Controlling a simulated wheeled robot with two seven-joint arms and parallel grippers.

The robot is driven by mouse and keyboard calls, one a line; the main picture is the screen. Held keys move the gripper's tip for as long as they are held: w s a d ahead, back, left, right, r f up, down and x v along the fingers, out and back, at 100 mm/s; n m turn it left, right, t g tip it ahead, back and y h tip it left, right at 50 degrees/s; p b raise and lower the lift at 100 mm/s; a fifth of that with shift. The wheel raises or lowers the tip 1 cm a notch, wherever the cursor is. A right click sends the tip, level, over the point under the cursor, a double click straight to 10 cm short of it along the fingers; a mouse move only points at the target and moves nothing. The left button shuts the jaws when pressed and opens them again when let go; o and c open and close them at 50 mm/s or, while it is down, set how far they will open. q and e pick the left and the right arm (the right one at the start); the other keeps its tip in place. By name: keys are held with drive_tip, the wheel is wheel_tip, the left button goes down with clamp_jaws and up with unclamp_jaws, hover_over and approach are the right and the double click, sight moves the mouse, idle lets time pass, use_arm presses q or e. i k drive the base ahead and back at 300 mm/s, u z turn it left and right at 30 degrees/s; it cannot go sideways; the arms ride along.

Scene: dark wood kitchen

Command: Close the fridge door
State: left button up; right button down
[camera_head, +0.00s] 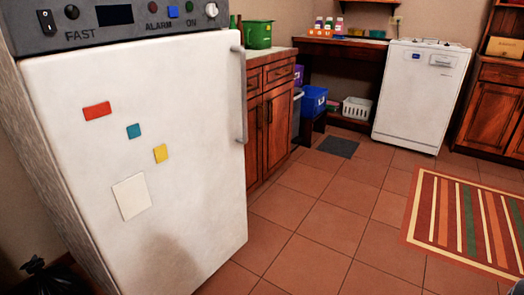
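The white fridge door (190,130) fills the left of the head view. A vertical metal handle (241,95) is on its right edge. Red, blue, yellow and white pieces are stuck on its front. Its top edge runs close along the grey control panel (130,22) of the fridge, and no inside of the fridge shows. I cannot tell whether the door is fully shut or slightly ajar. Neither of my grippers is in view.
Wooden cabinets (270,125) stand just right of the fridge. A white appliance (415,97) stands at the back. A striped rug (470,222) lies on the right. A black bag-like object (52,276) is at the bottom left. The tiled floor (320,235) between is clear.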

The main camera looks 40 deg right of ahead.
sight(146, 139)
drive_tip(key=z, duration=1.1)
drive_tip(key=i, duration=0.85)
drive_tip(key=u, duration=0.4)
